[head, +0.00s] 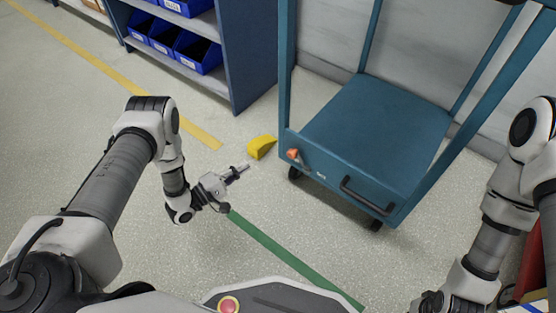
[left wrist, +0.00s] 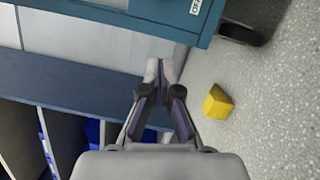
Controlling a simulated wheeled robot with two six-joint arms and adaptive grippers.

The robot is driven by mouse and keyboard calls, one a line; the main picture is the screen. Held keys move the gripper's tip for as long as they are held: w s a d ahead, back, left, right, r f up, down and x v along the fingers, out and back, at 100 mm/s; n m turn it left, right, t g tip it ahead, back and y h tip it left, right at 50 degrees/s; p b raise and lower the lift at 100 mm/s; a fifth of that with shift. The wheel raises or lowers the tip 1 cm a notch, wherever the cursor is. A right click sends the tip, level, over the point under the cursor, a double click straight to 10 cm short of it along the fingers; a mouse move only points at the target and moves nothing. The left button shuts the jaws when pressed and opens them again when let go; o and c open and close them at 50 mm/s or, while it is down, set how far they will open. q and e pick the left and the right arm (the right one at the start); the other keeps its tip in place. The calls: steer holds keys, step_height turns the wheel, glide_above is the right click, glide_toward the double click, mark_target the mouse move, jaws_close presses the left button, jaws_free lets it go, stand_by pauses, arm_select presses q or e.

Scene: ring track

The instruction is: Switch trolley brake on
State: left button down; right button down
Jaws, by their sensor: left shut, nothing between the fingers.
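The blue trolley (head: 385,130) stands at centre right in the head view; its lower edge also shows at the top of the left wrist view (left wrist: 160,10). A small lever with an orange end (head: 292,154) sits at the left of its front panel; I take it for the brake. It does not show in the left wrist view. My left gripper (head: 244,168) is shut and empty, a little to the left of the lever and apart from it. Its closed fingers also show in the left wrist view (left wrist: 160,75). Only my right arm shows; its fingers are out of frame.
A yellow wedge (head: 261,147) lies on the floor just beyond my left gripper, near the trolley's front left wheel (head: 295,173). A blue shelf unit (head: 250,60) with blue bins stands behind. The floor at left is clear.

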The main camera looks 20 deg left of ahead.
arm_select(q)
steer(key=b+x, duration=0.1)
steer(key=x, duration=0.2)
steer(key=b+x, duration=0.2)
steer(key=x, duration=0.2)
steer(key=b+x, duration=0.2)
steer(key=x, duration=0.1)
steer(key=shift+w+d+f, duration=0.1)
steer(key=shift+w+f, duration=0.05)
steer(key=shift+f, duration=0.05)
steer(key=d, duration=0.1)
steer(key=s+d+b, duration=0.1)
steer(key=d+r, duration=0.1)
steer(key=shift+s+d+r+b, duration=0.1)
steer(key=shift+s+d+b, duration=0.1)
steer(key=shift+s+b, duration=0.1)
steer(key=shift+r, duration=0.1)
